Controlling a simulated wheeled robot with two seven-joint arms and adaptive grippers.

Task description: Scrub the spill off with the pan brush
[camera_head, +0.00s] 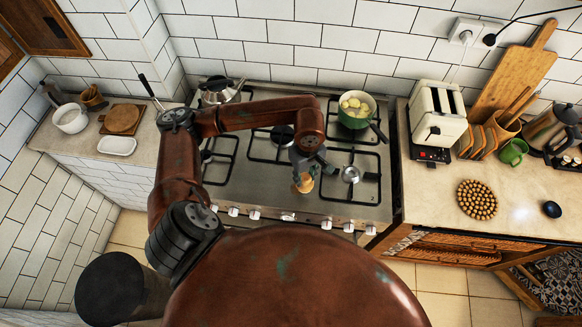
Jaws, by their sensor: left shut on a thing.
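My left arm reaches in from the left over the stove (240,185). My left gripper (303,168) points down near the stove's front middle and is shut on the pan brush (304,184), a small tan and light-coloured thing at its fingertips. The gripper hides much of the brush, and I cannot tell whether it touches the stove top. I cannot make out the spill; my arm covers part of the steel surface. My right gripper is not in view.
A green pot (347,121) of pale round food stands on the back right burner. A kettle (221,92) stands at the back left. A toaster (437,112) and a round mat (477,199) are on the right counter.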

